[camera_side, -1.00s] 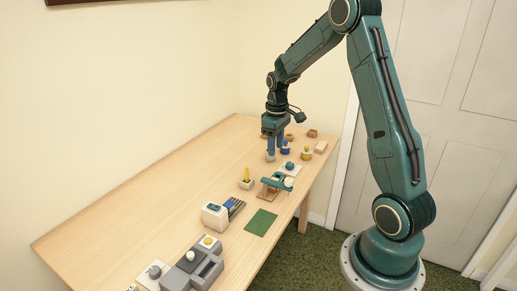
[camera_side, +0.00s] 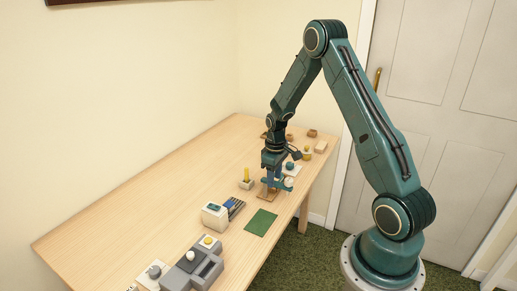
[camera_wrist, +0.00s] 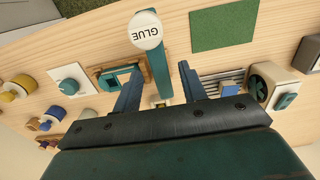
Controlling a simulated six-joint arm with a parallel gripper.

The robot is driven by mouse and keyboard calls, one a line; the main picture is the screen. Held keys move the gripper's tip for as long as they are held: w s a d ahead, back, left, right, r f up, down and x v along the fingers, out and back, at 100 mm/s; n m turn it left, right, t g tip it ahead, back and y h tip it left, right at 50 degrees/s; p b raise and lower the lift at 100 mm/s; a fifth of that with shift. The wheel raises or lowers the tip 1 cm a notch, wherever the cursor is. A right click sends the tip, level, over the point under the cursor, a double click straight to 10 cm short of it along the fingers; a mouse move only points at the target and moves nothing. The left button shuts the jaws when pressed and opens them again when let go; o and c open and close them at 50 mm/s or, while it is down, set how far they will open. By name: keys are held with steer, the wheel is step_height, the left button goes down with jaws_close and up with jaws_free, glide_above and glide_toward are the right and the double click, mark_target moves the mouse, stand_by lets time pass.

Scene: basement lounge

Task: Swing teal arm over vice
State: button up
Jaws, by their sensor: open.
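The teal arm (camera_wrist: 163,70) is a narrow bar running between my gripper's fingers in the wrist view. A white round piece lettered GLUE (camera_wrist: 147,30) overlaps its far end. In the side view the teal arm (camera_side: 284,187) shows low beside my gripper (camera_side: 270,184), above a small wooden base (camera_side: 266,197). My gripper (camera_wrist: 158,90) is open, one blue finger on each side of the bar; contact cannot be told.
A green mat (camera_side: 261,220) lies near the table's front edge. A grey unit (camera_side: 192,267) stands at the near end. A yellow stick in a holder (camera_side: 246,177) is left of my gripper. Small pots and blocks, among them a pale block (camera_side: 321,147), crowd the far end. The table's left side is clear.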

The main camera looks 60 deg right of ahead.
steer(key=shift+f, duration=0.4)
jaws_close()
